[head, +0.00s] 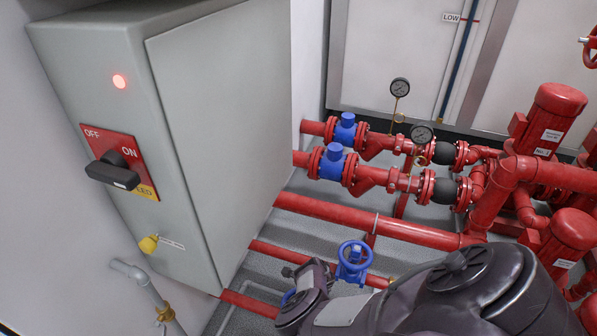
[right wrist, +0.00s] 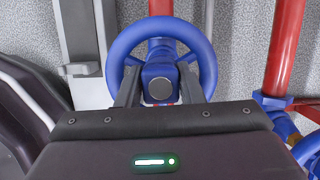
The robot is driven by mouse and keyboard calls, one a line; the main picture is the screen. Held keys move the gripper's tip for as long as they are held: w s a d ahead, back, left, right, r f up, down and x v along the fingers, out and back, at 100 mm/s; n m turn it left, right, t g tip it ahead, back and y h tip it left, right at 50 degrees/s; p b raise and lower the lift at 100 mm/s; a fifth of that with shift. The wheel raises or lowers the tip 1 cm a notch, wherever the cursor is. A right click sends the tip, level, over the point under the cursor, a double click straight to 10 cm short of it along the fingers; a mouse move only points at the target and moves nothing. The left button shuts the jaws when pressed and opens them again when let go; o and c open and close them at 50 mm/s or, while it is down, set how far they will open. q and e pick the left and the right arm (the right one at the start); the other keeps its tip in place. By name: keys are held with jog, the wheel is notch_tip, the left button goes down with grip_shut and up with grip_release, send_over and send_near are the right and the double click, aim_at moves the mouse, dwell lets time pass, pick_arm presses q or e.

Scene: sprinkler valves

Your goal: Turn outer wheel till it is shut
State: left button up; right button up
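In the right wrist view a blue handwheel (right wrist: 113,42) with a round grey-centred hub (right wrist: 160,88) fills the upper middle. My right gripper (right wrist: 159,70) is at this wheel, with its two fingers apart, one on each side of the hub. I cannot tell if they touch it. In the head view my right gripper (head: 305,288) hides most of this wheel; only a blue sliver of its rim (head: 287,298) shows. A second blue handwheel (head: 354,256) stands just right of the gripper, and a piece of its rim shows in the wrist view (right wrist: 308,150). My left gripper is out of view.
Red pipes (head: 365,222), blue valves (head: 333,162), gauges (head: 400,88) and red pumps (head: 553,122) crowd the right. A grey pipe (head: 150,290) stands below the cabinet.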

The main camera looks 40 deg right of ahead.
jog(key=shift+o, duration=1.1)
jog(key=shift+w, duration=0.1)
jog(key=shift+d+r, duration=0.15)
notch_tip(320, 180, up, 7)
jog(key=p, duration=0.7)
jog(key=shift+f, duration=0.2)
